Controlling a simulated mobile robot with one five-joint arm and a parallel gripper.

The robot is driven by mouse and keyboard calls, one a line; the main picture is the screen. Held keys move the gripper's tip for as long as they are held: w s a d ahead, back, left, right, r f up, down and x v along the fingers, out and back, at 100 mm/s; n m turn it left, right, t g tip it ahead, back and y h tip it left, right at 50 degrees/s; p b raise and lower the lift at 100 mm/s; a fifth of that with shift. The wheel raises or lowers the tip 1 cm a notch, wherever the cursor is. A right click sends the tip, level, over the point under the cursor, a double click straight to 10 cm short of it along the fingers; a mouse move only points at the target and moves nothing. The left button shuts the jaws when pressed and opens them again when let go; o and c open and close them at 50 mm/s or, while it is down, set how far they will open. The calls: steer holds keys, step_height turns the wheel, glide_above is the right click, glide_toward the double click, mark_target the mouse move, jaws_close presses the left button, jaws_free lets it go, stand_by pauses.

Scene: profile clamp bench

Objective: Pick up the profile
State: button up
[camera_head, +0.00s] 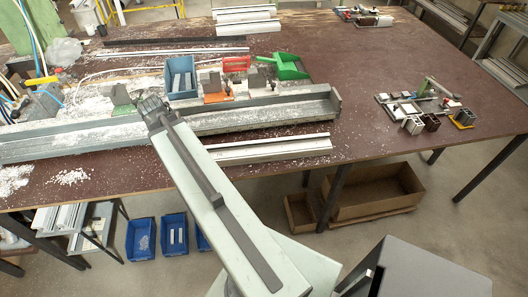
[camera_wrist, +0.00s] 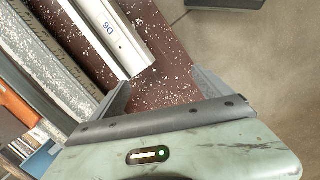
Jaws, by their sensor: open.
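A pale profile (camera_head: 275,149) lies along the front part of the brown table, just in front of a long grey metal channel. My gripper (camera_head: 152,103) shows at the end of my arm, above the grey channel and left of the pale profile. In the wrist view my gripper (camera_wrist: 162,78) has its two fingers spread, with speckled brown tabletop between them and nothing held. Whether finger and profile touch is unclear.
The grey channel (camera_head: 265,116) crosses the table, with a blue bin (camera_head: 181,78), a green scoop (camera_head: 287,66) and clamp parts behind it. More profiles (camera_head: 247,18) lie at the back. A small fixture (camera_head: 420,104) stands right. The right middle of the table is clear.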

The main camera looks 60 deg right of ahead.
mark_target(295, 145)
steer(key=shift+n+g+h, duration=0.4)
steer(key=shift+n+g, duration=0.2)
steer(key=shift+n, duration=0.3)
steer(key=s+d, duration=0.4)
steer(key=d, duration=0.1)
steer(key=s+d+f+b, duration=0.1)
steer(key=s+d, duration=0.2)
steer(key=d, duration=0.2)
steer(key=s+d, duration=0.4)
steer(key=d, duration=0.2)
steer(key=shift+s+d+f, duration=0.1)
steer(key=shift+s+f, duration=0.1)
steer(key=shift+s, duration=0.1)
steer(key=s+d+n, duration=0.1)
steer(key=s+d, duration=0.3)
steer(key=s, duration=0.1)
steer(key=s+d+g+b, duration=0.1)
steer(key=s+d, duration=0.2)
steer(key=s, duration=0.3)
steer(key=s+d+n, duration=0.1)
steer(key=s+d, duration=0.3)
steer(key=s, duration=0.2)
steer(key=shift+s+d+f+n+g, duration=0.1)
steer(key=shift+d+n+g, duration=0.2)
steer(key=shift+d+g, duration=0.1)
steer(key=shift+b+x, duration=1.05)
steer(key=shift+b, duration=0.2)
steer(key=b+x, duration=0.5)
steer(key=x, duration=0.1)
jaws_close()
